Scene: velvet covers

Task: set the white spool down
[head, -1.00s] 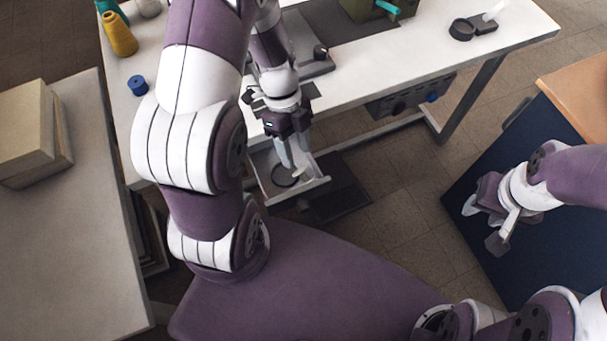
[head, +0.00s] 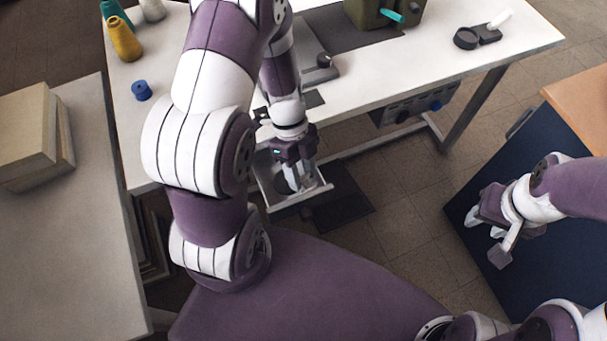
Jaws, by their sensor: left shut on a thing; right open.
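My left gripper (head: 302,184) reaches down inside the open drawer (head: 324,190) under the white table. It is shut on a small pale thing, taken to be the white spool; the fingers and the drawer hide most of it. I cannot tell whether it touches the drawer bottom. My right gripper (head: 486,238) is open and empty above the dark blue surface at the right.
Pale boxes (head: 28,135) stand on the left table.

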